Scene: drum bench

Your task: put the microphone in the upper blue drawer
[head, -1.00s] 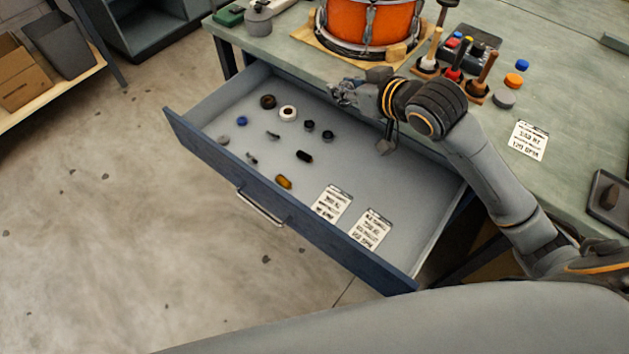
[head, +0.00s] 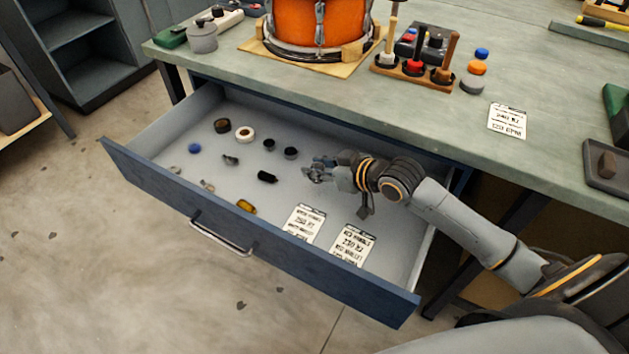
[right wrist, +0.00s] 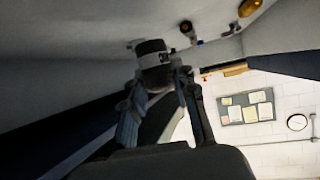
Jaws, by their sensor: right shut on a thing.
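The upper blue drawer (head: 250,240) is pulled out from the bench, and its inside is open to view. My right gripper (head: 318,173) is inside the drawer's outline, over its right half. In the right wrist view the gripper (right wrist: 158,80) is shut on a short dark cylinder with a pale band, apparently the microphone (right wrist: 152,56). The drawer's pale floor is close behind it there. I cannot tell whether it touches the floor. In the head view the held thing is hardly distinguishable from the fingers. My left gripper is not in view.
Several small caps, rings and fittings lie in the drawer's left half, with two printed cards (head: 304,222) near its front. On the bench stand an orange drum (head: 318,22), a wooden tool holder (head: 412,76) and a paper card (head: 507,120).

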